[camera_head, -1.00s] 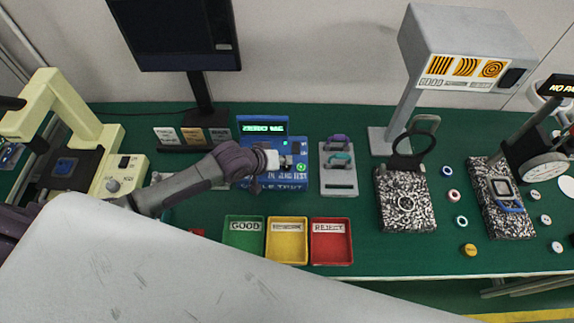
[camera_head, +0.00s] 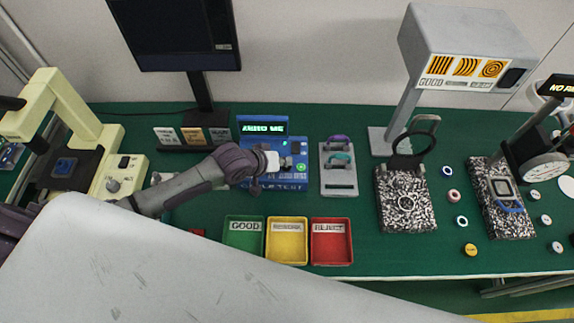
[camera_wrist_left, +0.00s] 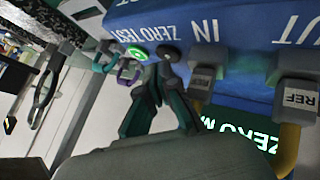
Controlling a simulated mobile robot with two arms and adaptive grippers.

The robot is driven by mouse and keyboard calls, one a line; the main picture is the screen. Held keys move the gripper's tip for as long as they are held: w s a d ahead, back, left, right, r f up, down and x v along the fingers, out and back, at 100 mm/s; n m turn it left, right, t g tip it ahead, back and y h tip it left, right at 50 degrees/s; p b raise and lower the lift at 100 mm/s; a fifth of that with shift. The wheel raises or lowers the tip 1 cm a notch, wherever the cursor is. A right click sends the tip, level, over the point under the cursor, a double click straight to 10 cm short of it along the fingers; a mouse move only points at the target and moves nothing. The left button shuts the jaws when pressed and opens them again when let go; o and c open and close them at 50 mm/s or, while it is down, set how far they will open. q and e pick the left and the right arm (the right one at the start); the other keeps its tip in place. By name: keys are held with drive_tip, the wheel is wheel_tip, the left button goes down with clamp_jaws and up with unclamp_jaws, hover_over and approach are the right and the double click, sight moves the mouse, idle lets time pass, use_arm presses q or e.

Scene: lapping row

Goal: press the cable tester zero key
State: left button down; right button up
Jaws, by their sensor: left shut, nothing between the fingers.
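The blue cable tester (camera_head: 312,183) stands on the green bench with a lit green display (camera_head: 263,128). My left gripper (camera_head: 288,163) is over its front right part and hides some of the panel. In the left wrist view the tester (camera_wrist_left: 235,65) appears upside down. A dark round key with a green centre (camera_wrist_left: 168,53) sits by the ZERO lettering, and a lit green key (camera_wrist_left: 137,52) by TEST. My left gripper (camera_wrist_left: 162,68) is shut and empty, its fingertips close to the dark key; I cannot tell whether they touch. My right gripper is out of view.
Two grey plugs, one marked REF (camera_wrist_left: 298,92), stand out from the tester beside the fingers. A grey holder (camera_head: 338,180) is right of the tester. Green (camera_head: 243,262), yellow (camera_head: 287,263) and red (camera_head: 332,262) trays lie in front.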

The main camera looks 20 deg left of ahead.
sight(284, 168)
use_arm(q)
drive_tip(key=shift+f, duration=0.3)
idle(0.5)
drive_tip(key=shift+r, duration=0.1)
drive_tip(key=shift+r+p, duration=0.55)
drive_tip(key=shift+p, duration=0.25)
drive_tip(key=shift+r, duration=0.1)
wheel_tip(284, 168, up, 6)
drive_tip(key=p, duration=0.6)
idle(0.6)
